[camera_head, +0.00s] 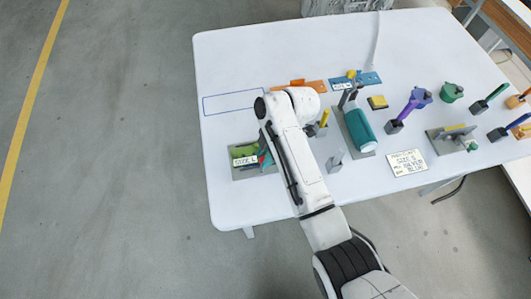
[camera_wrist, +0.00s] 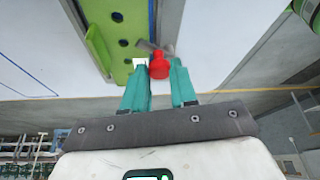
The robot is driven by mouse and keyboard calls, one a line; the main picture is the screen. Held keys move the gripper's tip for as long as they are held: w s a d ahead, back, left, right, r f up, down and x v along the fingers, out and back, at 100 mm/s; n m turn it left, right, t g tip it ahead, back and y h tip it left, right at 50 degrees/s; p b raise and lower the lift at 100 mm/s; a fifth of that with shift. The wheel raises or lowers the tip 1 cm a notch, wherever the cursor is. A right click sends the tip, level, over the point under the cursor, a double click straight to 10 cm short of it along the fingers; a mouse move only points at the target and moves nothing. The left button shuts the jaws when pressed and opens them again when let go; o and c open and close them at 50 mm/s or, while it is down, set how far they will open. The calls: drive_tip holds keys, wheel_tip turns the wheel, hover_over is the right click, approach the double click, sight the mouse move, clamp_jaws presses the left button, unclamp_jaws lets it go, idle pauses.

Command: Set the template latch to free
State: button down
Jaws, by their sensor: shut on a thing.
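The green template (camera_wrist: 122,22) runs along the upper part of the wrist view, with a row of dark holes. In the head view it sits at the table's left front, behind a "SIZE L" label (camera_head: 245,160). The latch shows as a red knob (camera_wrist: 158,68) with a short grey lever (camera_wrist: 146,46) at the template's edge. My gripper (camera_wrist: 160,75) has its teal fingers on both sides of the red knob, shut on it. In the head view my arm hides most of the gripper and latch.
A sign card (camera_head: 408,163) and several coloured tools lie farther right. A blue outlined area (camera_head: 233,102) behind the template is empty.

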drive_tip(key=m, duration=0.1)
drive_tip(key=m+t+p, duration=0.1)
drive_tip(key=shift+s+d+r+m, duration=0.1)
drive_tip(key=shift+s+d+m, duration=0.1)
drive_tip(key=shift+d+m, duration=0.1)
drive_tip(key=m, duration=0.1)
drive_tip(key=m+t, duration=0.1)
drive_tip(key=shift+s+d+m+y+p, duration=0.2)
drive_tip(key=shift+m+y+p, duration=0.1)
drive_tip(key=shift+y+p, duration=0.1)
drive_tip(key=m+t, duration=0.1)
drive_tip(key=m, duration=0.2)
drive_tip(key=s+m+t, duration=0.1)
drive_tip(key=m, duration=0.2)
drive_tip(key=shift+d+h, duration=0.15)
drive_tip(key=shift+h, duration=0.15)
drive_tip(key=shift+m+t, duration=0.3)
drive_tip(key=c, duration=0.9)
unclamp_jaws()
drive_tip(key=shift+s, duration=0.1)
drive_tip(key=b+v, duration=0.1)
drive_tip(key=v, duration=0.9)
drive_tip(key=shift+r, duration=0.3)
